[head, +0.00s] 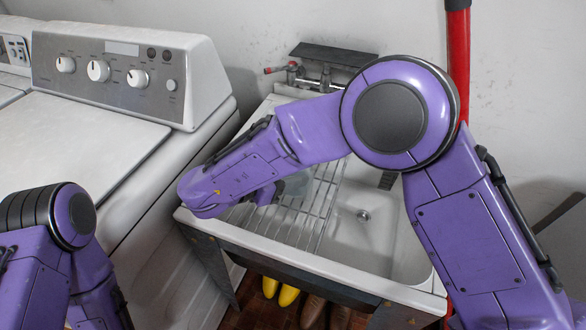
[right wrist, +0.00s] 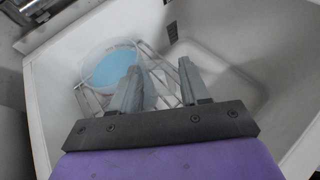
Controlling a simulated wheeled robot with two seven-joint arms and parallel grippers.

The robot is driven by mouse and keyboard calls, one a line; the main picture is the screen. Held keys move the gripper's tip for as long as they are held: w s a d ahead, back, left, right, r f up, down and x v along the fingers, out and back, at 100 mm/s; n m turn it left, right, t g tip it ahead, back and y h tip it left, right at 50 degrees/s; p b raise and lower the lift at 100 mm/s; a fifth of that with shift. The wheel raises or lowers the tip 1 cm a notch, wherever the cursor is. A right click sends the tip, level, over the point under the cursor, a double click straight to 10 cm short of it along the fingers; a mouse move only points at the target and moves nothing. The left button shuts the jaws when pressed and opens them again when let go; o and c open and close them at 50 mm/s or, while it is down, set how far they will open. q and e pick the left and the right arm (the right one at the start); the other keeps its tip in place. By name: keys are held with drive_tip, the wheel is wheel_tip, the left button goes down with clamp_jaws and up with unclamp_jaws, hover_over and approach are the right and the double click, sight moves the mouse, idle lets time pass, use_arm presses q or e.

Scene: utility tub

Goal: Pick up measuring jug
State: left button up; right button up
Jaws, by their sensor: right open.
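The measuring jug (right wrist: 113,70) is a clear round vessel with blue inside, seen from above at upper left in the right wrist view. It stands on the wire rack in the tub. In the head view, a pale see-through part of it (head: 326,173) shows just beyond my right forearm, which hides much of it. My right gripper (right wrist: 158,74) is open and empty over the rack. Its left finger overlaps the jug's near edge in the picture; I cannot tell whether they touch. My left arm is at lower left in the head view, its gripper out of frame.
The white utility tub (head: 300,262) has a wire rack (head: 312,222) on its left and a bare basin with a drain (head: 363,215) on its right. A tap (head: 325,80) is at the back. A washing machine (head: 75,135) stands left. Yellow boots (head: 288,294) are below.

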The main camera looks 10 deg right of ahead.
sight(298, 174)
drive_tip(key=d+f, duration=0.2)
drive_tip(key=f, duration=0.1)
drive_tip(key=w+d+f+p, duration=0.1)
drive_tip(key=d+f, duration=0.1)
drive_tip(key=f, duration=0.1)
drive_tip(key=w+d+f, duration=0.1)
drive_tip(key=d+f, duration=0.2)
drive_tip(key=shift+w+p, duration=0.15)
drive_tip(key=shift+p, duration=0.2)
drive_tip(key=shift+a, duration=0.1)
clamp_jaws()
drive_tip(key=shift+r, duration=0.15)
idle(0.8)
